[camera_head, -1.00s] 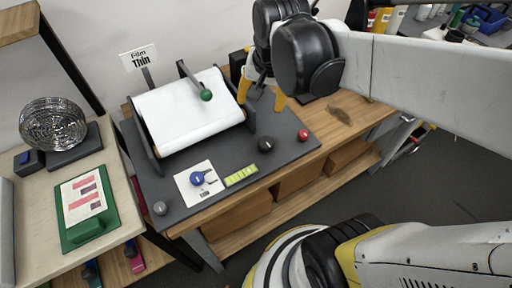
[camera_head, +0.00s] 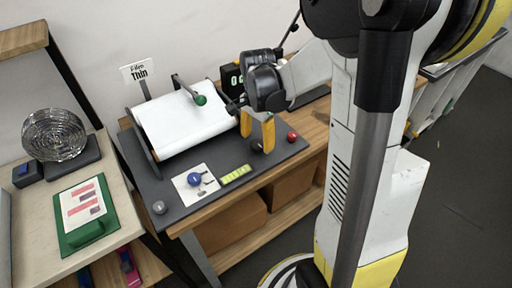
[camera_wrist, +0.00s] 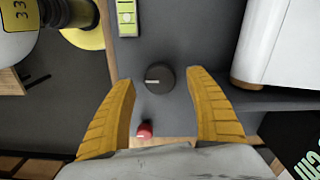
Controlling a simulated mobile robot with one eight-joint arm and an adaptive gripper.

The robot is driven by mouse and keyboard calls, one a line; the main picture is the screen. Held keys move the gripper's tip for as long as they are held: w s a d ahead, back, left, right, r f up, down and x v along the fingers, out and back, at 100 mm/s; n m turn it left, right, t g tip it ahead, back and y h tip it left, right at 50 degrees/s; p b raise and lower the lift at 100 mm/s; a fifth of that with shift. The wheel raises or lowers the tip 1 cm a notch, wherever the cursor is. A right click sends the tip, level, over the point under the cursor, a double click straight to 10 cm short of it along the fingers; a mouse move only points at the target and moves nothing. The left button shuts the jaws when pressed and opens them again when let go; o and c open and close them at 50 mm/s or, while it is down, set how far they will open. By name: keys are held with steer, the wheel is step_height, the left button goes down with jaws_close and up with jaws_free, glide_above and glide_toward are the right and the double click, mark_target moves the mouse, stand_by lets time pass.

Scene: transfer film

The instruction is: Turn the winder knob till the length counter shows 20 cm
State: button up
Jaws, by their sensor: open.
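The dark round knob (camera_head: 257,147), which I take as the winder knob, sits near the right front of the grey panel (camera_head: 215,212). In the wrist view the knob (camera_wrist: 159,78) has a short pale mark and lies between my fingertips, with a gap on each side. My gripper (camera_head: 257,141) is open, its yellow fingers pointing down at the knob; the wrist view also shows the gripper (camera_wrist: 160,79). A black box (camera_head: 231,78) with green digits, seemingly the length counter, stands behind; its reading is too small and partly hidden. Its corner shows in the wrist view (camera_wrist: 288,135).
A red button (camera_head: 292,137) is right of the knob. A yellow-green strip (camera_head: 236,174), blue knob (camera_head: 194,180) and grey knob (camera_head: 159,208) line the panel's front. The white film roll (camera_head: 185,125) with a green-balled lever (camera_head: 200,100) stands behind.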

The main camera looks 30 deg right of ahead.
steer(key=shift+f+b, duration=0.3)
steer(key=shift+f, duration=0.95)
steer(key=c, duration=1.2)
steer(key=shift+n, duration=0.3)
